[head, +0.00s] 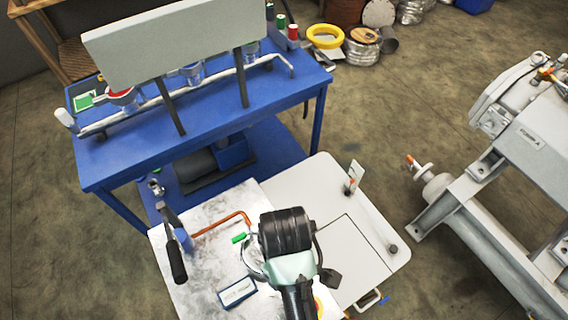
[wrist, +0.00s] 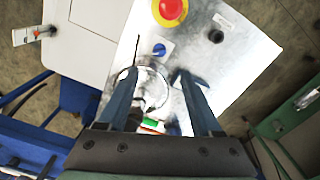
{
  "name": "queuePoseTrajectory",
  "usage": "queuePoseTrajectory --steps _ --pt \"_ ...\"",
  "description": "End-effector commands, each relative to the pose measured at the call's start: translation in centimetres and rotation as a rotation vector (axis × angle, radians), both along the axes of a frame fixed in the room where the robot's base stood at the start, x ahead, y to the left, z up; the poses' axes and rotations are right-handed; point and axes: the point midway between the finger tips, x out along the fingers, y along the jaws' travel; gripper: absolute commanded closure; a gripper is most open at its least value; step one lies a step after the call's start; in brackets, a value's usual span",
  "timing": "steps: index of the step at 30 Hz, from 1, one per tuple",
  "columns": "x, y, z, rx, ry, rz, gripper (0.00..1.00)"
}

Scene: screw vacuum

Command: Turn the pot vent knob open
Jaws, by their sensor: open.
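My gripper (wrist: 157,74) is open in the wrist view. Its two fingers straddle a round, clear-rimmed pot (wrist: 152,82) on a scuffed metal panel (wrist: 235,70). A small green piece (wrist: 150,124), with white and red beside it, shows low between the fingers. In the head view, a green knob or handle (head: 238,238) sits just left of my dark wrist. I cannot tell for certain which part is the vent knob. A curved rim (head: 251,266) shows below the green piece; my arm hides the rest. Nothing is visibly held, and finger contact cannot be told.
A red button on yellow (wrist: 170,9), a blue knob (wrist: 158,49) and a black knob (wrist: 215,36) are on the panel. A blue bench (head: 200,112) stands behind.

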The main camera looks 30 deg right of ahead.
Motion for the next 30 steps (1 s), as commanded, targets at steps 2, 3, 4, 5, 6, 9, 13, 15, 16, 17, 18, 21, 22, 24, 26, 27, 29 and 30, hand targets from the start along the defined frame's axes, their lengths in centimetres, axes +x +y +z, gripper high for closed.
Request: queuePoseTrajectory --steps 2,3,4,5,6,9,13,15,16,17,18,21,22,24,26,27,29,30 --pt "-0.1 0.0 -0.9 0.001 0.003 0.0 0.34" --pt "-0.1 0.0 -1.6 0.001 0.004 0.0 0.34" --pt "-0.1 0.0 -2.1 0.001 0.003 -0.001 0.34" --pt "-0.1 0.0 -2.7 0.002 0.004 -0.001 0.34" --pt "-0.1 0.0 -3.5 0.001 0.004 -0.001 0.34" --pt "-0.1 0.0 -5.7 0.001 0.002 -0.001 0.34" --pt "0.0 0.1 -8.4 0.001 0.001 -0.001 0.34" --pt "0.0 0.0 -9.6 0.0 -0.001 -0.002 0.34" --pt "0.0 0.1 -10.0 0.0 -0.001 -0.002 0.34" --pt "0.0 0.0 -10.4 0.0 -0.002 -0.002 0.34" --pt "0.0 0.0 -10.9 0.0 -0.002 -0.002 0.34" --pt "0.1 0.0 -11.8 -0.001 -0.004 -0.002 0.34" --pt "0.1 0.0 -12.0 -0.001 -0.004 -0.002 0.34" --pt "0.1 0.0 -12.2 -0.002 -0.005 -0.002 0.34" --pt "0.1 0.0 -12.3 -0.002 -0.005 -0.002 0.34" --pt "0.1 0.0 -12.4 -0.002 -0.005 -0.002 0.34" --pt "0.1 0.0 -12.4 -0.002 -0.005 -0.002 0.34" --pt "0.1 0.0 -12.4 -0.002 -0.005 -0.002 0.34"
